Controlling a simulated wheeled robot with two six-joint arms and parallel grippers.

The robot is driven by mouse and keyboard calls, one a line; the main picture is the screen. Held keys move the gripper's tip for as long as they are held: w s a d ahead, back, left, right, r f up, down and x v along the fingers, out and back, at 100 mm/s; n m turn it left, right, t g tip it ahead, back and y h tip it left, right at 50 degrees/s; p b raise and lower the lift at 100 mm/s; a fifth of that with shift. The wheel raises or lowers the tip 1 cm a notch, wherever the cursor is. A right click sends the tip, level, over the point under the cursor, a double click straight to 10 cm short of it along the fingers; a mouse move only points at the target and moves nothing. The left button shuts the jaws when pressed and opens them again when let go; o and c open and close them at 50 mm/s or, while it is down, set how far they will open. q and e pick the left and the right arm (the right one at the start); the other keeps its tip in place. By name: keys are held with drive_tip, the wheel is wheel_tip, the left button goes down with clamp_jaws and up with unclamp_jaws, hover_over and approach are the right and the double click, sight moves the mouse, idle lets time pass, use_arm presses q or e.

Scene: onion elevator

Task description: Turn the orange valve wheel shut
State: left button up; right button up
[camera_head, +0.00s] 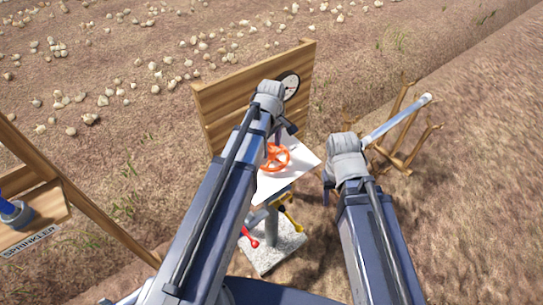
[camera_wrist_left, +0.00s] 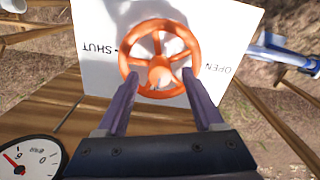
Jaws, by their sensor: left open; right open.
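The orange valve wheel (camera_wrist_left: 158,58) sits in front of a white plate (camera_wrist_left: 215,30) marked SHUT and OPEN in the left wrist view. In the head view the wheel (camera_head: 276,158) is partly hidden by my left arm. My left gripper (camera_wrist_left: 162,78) is open, its two purple fingers at the near side of the wheel, one toward each side of the rim. I cannot tell whether they touch it. In the head view my left gripper (camera_head: 284,132) is mostly hidden behind its own wrist.
A wooden board (camera_head: 220,105) with a round gauge (camera_head: 289,85) stands behind the wheel. Red (camera_head: 252,242) and yellow (camera_head: 291,222) handles are below, near a concrete block (camera_head: 280,250). A wooden rack (camera_head: 400,140) with a pale tube (camera_head: 400,120) is at right. A SPRINKLER sign (camera_head: 30,243) is at left.

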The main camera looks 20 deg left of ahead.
use_arm(q)
wheel_tip(320, 180, down, 3)
drive_tip(key=shift+r+b, duration=0.15)
drive_tip(key=shift+b, duration=0.7)
use_arm(e)
wheel_tip(320, 180, down, 3)
drive_tip(key=shift+r, duration=0.2)
use_arm(q)
clamp_jaws()
